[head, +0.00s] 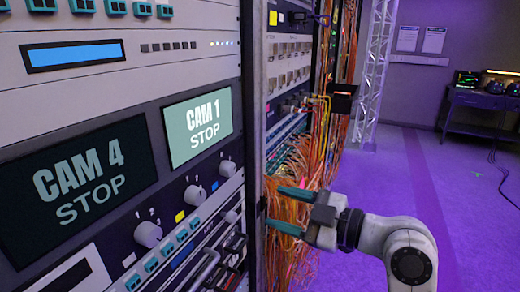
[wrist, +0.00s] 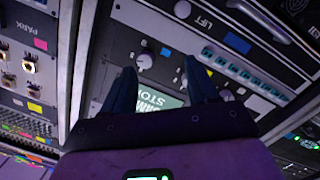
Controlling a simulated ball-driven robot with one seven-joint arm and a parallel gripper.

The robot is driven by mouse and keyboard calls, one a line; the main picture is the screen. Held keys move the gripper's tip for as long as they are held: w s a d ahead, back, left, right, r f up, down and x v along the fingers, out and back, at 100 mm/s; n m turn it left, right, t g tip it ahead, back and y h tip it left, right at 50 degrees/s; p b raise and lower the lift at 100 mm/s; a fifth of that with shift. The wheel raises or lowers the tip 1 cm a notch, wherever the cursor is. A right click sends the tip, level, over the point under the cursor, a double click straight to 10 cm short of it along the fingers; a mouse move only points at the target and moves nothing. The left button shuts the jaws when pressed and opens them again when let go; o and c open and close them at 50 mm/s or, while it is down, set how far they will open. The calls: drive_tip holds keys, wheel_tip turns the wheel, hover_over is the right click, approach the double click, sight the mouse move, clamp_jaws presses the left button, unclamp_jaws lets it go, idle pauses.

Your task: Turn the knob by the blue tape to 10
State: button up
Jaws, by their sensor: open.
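In the head view a row of pale round knobs sits under the CAM screens. The knob by the blue tape (head: 227,168) is the far right one, and the small blue tape (head: 214,186) is at its lower left. In the wrist view this knob (wrist: 144,62) and the blue tape (wrist: 165,51) show just beyond and between my fingertips. Its pointer setting is too small to read. My gripper (head: 275,207) is open and empty, right of the rack's edge post in the head view. In the wrist view my gripper (wrist: 159,69) is apart from the knob.
A neighbouring knob (head: 195,195) has yellow tape (head: 180,216); another knob (head: 148,234) is farther left. The LIFT panel below has a knob (wrist: 182,9) and a blue strip (wrist: 237,42). Orange cables (head: 310,150) hang behind my gripper.

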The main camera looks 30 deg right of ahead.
sight(233, 171)
drive_tip(key=shift+n+t, duration=0.3)
drive_tip(key=shift+n, duration=0.2)
drive_tip(key=w+a+r+p, duration=0.1)
drive_tip(key=w, duration=0.2)
drive_tip(key=w+a+r, duration=0.1)
drive_tip(key=w+a, duration=0.1)
drive_tip(key=w, duration=0.1)
drive_tip(key=w+a+r+p, duration=0.1)
drive_tip(key=w+r, duration=0.1)
drive_tip(key=w, duration=0.1)
drive_tip(key=shift+w+a+p, duration=0.25)
drive_tip(key=shift+w+p, duration=0.05)
drive_tip(key=shift+w, duration=0.05)
drive_tip(key=shift+c, duration=0.3)
drive_tip(key=shift+y, duration=0.4)
drive_tip(key=c, duration=1)
